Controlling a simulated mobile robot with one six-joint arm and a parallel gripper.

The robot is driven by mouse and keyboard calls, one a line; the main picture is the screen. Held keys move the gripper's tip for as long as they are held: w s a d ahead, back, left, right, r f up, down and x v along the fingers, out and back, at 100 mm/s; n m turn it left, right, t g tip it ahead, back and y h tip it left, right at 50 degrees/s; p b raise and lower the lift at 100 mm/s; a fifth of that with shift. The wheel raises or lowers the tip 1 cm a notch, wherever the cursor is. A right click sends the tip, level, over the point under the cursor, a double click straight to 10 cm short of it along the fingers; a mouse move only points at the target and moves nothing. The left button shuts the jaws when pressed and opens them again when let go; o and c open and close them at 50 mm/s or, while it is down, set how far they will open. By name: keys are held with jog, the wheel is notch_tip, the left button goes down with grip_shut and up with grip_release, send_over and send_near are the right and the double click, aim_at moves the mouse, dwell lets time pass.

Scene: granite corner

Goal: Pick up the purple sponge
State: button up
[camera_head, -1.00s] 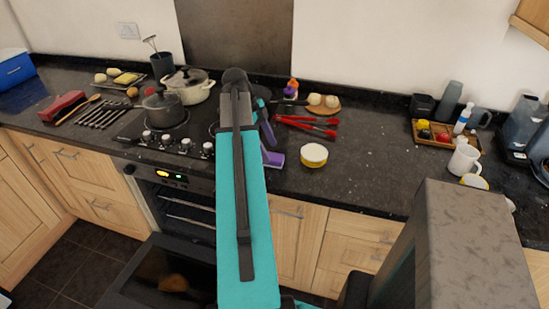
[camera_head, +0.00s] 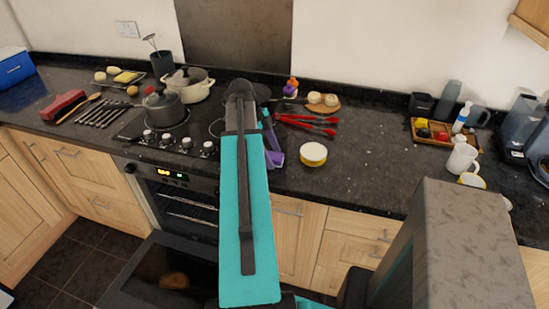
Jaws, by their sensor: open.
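The purple sponge (camera_head: 277,160) lies on the dark counter near its front edge, just right of the hob. Only part of it shows beside my teal arm. My gripper (camera_head: 271,143) reaches down beyond the arm, with a bluish finger visible right at the sponge's back side. My arm hides the rest of the gripper, and I cannot tell whether it touches the sponge. The jaws are open, and nothing is seen held in them.
A yellow-and-white round tub (camera_head: 313,154) stands close right of the sponge. Red tongs (camera_head: 308,124) and a board with round pale items (camera_head: 322,103) lie behind. Pots (camera_head: 187,84) stand on the hob at left. The oven door (camera_head: 160,275) hangs open below. Counter right of the tub is clear.

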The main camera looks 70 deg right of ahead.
aim_at(272, 153)
jog(key=c, duration=1.1)
jog(key=shift+r, duration=0.1)
jog(key=shift+r+b, duration=1.15)
jog(key=shift+r, duration=3.75)
jog(key=shift+o, duration=0.9)
jog(key=shift+c, duration=0.6)
jog(key=s+d+p, duration=0.6)
jog(key=s+p, duration=0.4)
jog(key=s, duration=0.2)
jog(key=shift+s+d+r, duration=0.2)
jog(key=shift+s, duration=0.1)
